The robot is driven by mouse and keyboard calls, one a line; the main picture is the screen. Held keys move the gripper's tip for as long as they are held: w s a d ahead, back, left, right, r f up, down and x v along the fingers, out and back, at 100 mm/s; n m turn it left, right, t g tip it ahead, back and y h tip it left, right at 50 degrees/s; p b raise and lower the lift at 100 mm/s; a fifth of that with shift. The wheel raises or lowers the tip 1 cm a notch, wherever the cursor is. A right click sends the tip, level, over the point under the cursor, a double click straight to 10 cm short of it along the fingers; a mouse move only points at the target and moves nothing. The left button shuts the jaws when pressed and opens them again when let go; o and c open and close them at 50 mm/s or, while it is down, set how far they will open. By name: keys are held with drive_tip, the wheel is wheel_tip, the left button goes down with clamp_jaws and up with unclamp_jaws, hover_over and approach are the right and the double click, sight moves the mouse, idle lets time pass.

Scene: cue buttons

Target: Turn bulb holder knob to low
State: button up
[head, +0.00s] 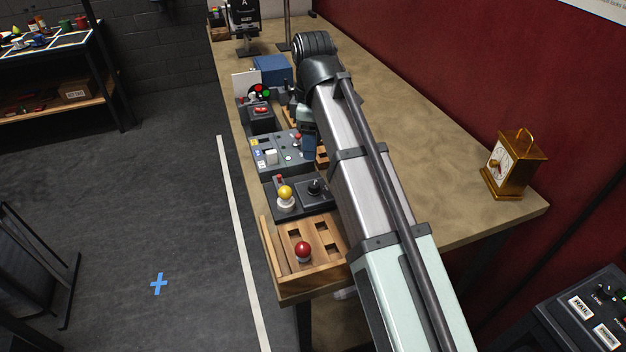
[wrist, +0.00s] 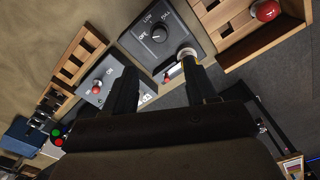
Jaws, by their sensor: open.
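The bulb holder is a dark grey box (head: 298,205) near the front of the bench, with a yellow bulb in a white socket (head: 285,197) and a black knob (head: 315,187). The knob's pointer is too small to read surely. My gripper (wrist: 160,66) is open and empty, with the knob beyond its fingertips. Its right finger overlaps the bulb in the picture; I cannot tell whether they touch.
A wooden tray with a red ball-topped piece (head: 303,252) stands at the bench's near end. A grey switch panel (head: 265,158) and a box with a red switch (head: 261,115) lie further back. A brass clock (head: 515,165) stands at right. The bench right of my arm is mostly clear.

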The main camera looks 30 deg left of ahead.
sight(314, 184)
wheel_tip(314, 184, down, 12)
drive_tip(key=shift+f, duration=0.2)
idle(0.4)
drive_tip(key=shift+c, duration=0.2)
drive_tip(key=c, duration=1)
drive_tip(key=shift+m, duration=0.4)
drive_tip(key=m, duration=0.5)
drive_tip(key=shift+w, duration=0.1)
drive_tip(key=m, duration=0.5)
drive_tip(key=shift+d+m, duration=0.1)
drive_tip(key=shift+m, duration=0.3)
drive_tip(key=shift+w, duration=0.1)
